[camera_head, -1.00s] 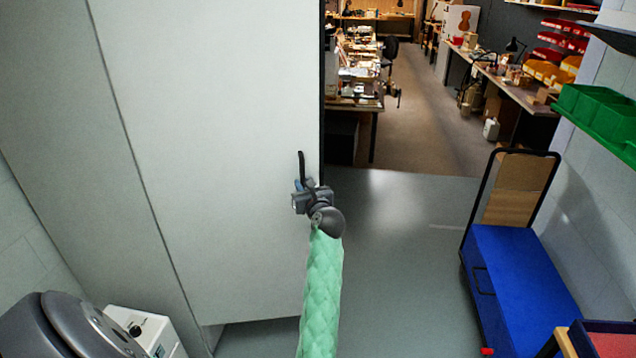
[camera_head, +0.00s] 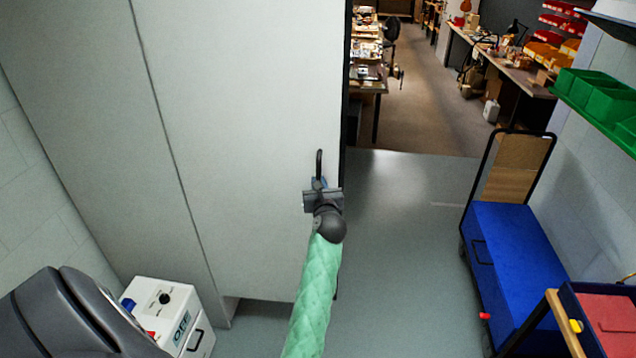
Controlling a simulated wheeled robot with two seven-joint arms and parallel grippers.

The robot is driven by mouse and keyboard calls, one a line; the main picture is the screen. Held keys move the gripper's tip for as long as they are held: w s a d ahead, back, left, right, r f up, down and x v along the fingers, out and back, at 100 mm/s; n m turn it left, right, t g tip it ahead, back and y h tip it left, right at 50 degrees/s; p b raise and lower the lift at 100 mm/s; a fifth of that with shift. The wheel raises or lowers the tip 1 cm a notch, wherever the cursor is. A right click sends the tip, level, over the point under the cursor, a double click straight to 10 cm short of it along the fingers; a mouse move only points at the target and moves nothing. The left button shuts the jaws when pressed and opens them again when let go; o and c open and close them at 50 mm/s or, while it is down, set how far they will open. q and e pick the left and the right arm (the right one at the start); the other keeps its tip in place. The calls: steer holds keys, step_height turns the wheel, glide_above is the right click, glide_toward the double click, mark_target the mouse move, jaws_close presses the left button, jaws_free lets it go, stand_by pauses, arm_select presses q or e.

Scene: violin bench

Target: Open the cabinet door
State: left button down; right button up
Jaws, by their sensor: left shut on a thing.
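The tall pale grey cabinet (camera_head: 80,90) fills the left half of the view. Its door (camera_head: 245,120) is the broad flat panel right of the slanting seam, with a dark strip along its right edge. I cannot tell whether the door stands ajar. The dark upright handle (camera_head: 319,162) sits near that edge. My left gripper (camera_head: 321,188), on the arm with the green quilted sleeve, is shut on the handle, and its jaws hide the lower part. My right gripper is not in view.
A white machine box (camera_head: 170,310) stands on the floor at lower left. A blue trolley (camera_head: 515,260) stands at right, under green bins (camera_head: 600,95). Grey floor (camera_head: 400,230) is free between door and trolley. Workbenches (camera_head: 520,75) lie beyond.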

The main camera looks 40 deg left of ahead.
arm_select(q)
steer(key=shift+a+r, duration=0.1)
steer(key=shift+a, duration=0.05)
steer(key=c, duration=1.8)
jaws_free()
steer(key=shift+s+a, duration=0.1)
steer(key=shift+s, duration=0.05)
steer(key=shift+o, duration=0.2)
